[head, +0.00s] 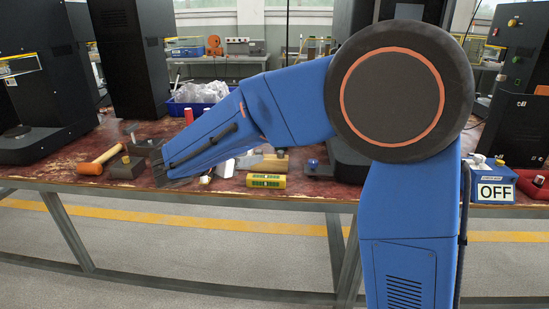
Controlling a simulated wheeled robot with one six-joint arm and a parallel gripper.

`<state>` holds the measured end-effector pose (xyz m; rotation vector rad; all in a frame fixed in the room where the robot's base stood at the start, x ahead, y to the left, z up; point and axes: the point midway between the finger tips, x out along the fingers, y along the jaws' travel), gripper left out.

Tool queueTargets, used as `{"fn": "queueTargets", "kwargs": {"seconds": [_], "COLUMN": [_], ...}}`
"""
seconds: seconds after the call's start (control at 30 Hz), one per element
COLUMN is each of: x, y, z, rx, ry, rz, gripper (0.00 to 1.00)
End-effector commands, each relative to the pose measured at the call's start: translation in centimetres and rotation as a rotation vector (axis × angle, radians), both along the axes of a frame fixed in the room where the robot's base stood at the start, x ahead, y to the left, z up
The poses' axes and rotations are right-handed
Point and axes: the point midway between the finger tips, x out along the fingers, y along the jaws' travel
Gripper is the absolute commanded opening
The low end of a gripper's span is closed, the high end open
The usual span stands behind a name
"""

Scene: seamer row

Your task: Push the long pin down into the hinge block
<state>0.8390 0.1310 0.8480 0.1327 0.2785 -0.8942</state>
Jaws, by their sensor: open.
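A dark grey block (125,170), which looks like the hinge block, sits near the front edge of the worn red bench (60,178). A small brass-coloured piece (126,159) stands at its top; it may be the long pin, but it is too small to tell how deep it sits. My gripper (164,177) is low over the bench, just right of the block, and appears apart from it. It is open, with nothing visible between the fingers, and partly hidden by my own arm.
An orange-handled hammer (98,161) lies left of the block. A yellow box-like item (266,181) lies right of my gripper, near the front edge. A blue bin (180,107) with clear plastic stands behind. Dark machines (35,80) flank the bench. An OFF box (495,191) sits far right.

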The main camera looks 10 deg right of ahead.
Motion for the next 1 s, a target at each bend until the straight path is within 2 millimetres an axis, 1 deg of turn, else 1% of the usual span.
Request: {"fn": "queueTargets", "kwargs": {"seconds": [0.03,0.1,0.5,0.6,0.87,1.0], "x": [0.5,1.2,5.2,5.9,6.6,7.5], "y": [-0.8,-1.8,-6.9,-7.6,-8.5,-9.4], "z": [-0.3,-0.7,-2.7,-3.0,-3.4,-4.0], "rx": [-0.001,-0.001,0.002,0.001,0.002,0.001], "ry": [0.001,0.001,0.001,0.0,0.0,0.001], "rz": [-0.004,-0.005,-0.004,-0.003,-0.003,-0.004], "gripper": [0.43,0.43,0.43,0.43,0.43,0.43]}}
